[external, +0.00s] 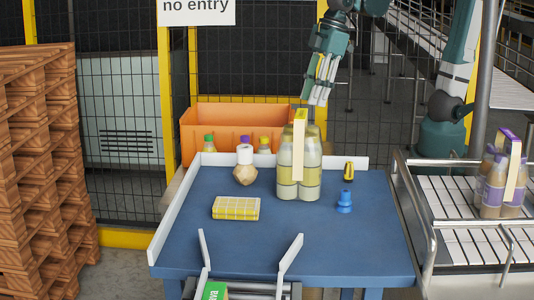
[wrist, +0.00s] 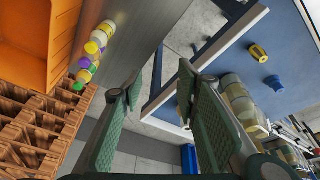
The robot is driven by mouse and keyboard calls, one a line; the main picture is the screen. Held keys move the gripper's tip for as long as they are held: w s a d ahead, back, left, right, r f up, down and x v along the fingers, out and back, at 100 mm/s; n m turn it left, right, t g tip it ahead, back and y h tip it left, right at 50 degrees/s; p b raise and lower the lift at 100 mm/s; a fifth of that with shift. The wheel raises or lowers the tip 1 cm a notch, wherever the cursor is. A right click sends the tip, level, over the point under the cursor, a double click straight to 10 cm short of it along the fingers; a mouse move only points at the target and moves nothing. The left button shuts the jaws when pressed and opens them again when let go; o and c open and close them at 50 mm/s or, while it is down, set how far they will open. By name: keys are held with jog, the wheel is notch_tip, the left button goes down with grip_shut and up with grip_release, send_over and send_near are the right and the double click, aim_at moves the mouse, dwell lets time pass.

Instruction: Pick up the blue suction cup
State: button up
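The blue suction cup (external: 344,201) stands on the blue table, right of the bottle pack, with nothing covering it. It also shows in the wrist view (wrist: 274,83), at the right on the table top. My gripper (external: 318,92) hangs above the far edge of the table, well above and behind the cup. In the wrist view my gripper (wrist: 157,84) has its two green fingers spread wide, with nothing between them. The cup lies off to the right of both fingers.
The bottle pack (external: 298,185) stands left of the cup. A small yellow-and-black object (external: 349,171) is just behind the cup. A yellow checked pack (external: 236,208) and a brown faceted object (external: 245,175) lie farther left. An orange crate (external: 225,128) is behind the table. The table's right front is clear.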

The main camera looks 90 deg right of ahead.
jog(key=a+r+n+g+p, duration=0.2)
jog(key=a+r+n+p, duration=0.1)
jog(key=a, duration=1.2)
jog(key=n+g+h+p, duration=0.1)
jog(key=n+h, duration=0.1)
jog(key=n, duration=0.1)
send_over(346, 190)
notch_tip(346, 190, down, 9)
jog(key=shift+w+d+r, duration=0.1)
jog(key=shift+w+d, duration=0.05)
jog(key=shift+s+a+f+n, duration=0.2)
jog(key=shift+a+f+n, duration=0.1)
jog(key=shift+f, duration=0.1)
jog(key=shift+f, duration=0.15)
jog(key=shift+f, duration=1.15)
jog(key=shift+f, duration=0.1)
jog(key=shift+f+p, duration=0.5)
jog(key=shift+f, duration=2)
